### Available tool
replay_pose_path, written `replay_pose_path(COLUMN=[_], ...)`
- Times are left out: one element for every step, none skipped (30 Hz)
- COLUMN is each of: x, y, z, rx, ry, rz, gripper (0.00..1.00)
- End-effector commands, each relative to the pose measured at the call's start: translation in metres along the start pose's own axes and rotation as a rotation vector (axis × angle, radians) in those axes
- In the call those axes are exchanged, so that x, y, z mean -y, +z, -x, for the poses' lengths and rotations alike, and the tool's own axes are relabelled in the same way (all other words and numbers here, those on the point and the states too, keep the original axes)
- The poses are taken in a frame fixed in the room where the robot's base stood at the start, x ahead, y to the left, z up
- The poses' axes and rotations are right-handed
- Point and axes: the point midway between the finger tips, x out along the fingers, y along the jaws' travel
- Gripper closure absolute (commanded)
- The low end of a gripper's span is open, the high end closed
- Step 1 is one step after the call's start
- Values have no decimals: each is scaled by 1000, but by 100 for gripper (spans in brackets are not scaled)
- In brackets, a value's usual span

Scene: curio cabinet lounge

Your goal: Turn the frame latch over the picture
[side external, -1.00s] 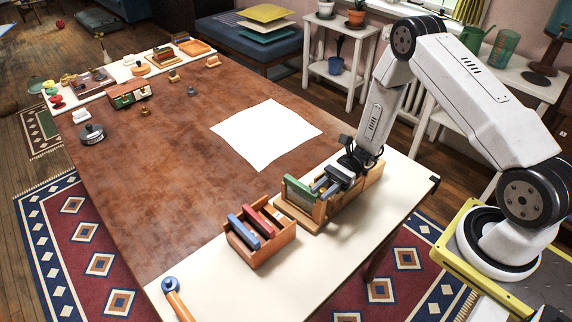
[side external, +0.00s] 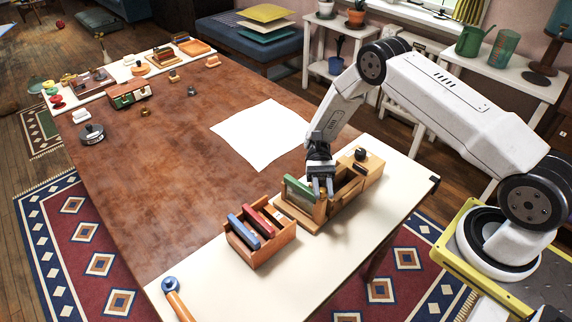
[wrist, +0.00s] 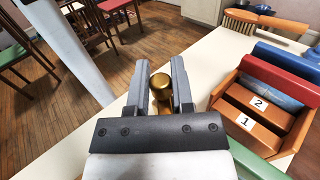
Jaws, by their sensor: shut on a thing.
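My gripper (side external: 322,190) is at the wooden holder (side external: 309,217) near the front of the table, beside an upright green panel (side external: 299,189). In the wrist view, my gripper's fingers (wrist: 160,90) stand on both sides of a rounded brass knob (wrist: 160,81) and are shut on it. The knob looks like the latch's grip; the rest of the latch is hidden by the gripper. A green edge (wrist: 256,166) shows at the bottom right of the wrist view. I cannot make out the picture itself.
A wooden rack (side external: 263,250) with blue and red panels stands left of the holder; the wrist view shows labels 1 and 2 in this rack (wrist: 285,143). A wooden block with a dark knob (side external: 361,155) is at right. A white sheet (side external: 265,133) lies behind.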

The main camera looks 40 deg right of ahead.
Motion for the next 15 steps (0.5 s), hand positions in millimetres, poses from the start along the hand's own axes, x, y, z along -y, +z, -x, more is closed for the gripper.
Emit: replay_pose_path(x=[1, 1, 1, 1, 1, 1, 1, 1, 0, 0, 0, 0, 0, 0, 0], y=[0, 0, 0, 0, 0, 0, 0, 0, 0, 0, 0, 0, 0, 0, 0], z=[0, 0, 0, 0, -1, 0, 0, 0, 0, 0, 0, 0, 0, 0, 0], rx=[1, 1, 0, 1, 2, 1, 0, 1, 1, 2, 2, 2, 2, 2, 2], ry=[38, 58, 83, 100, 116, 136, 148, 159, 173, 182, 189, 197, 202, 205, 209], rz=[0, 0, 0, 0, 0, 0, 0, 0, 0, 0, 1, 1, 1, 1, 1], gripper=[100, 100, 100, 100, 100, 100, 100, 100, 100, 100, 100, 100, 100, 100, 100])
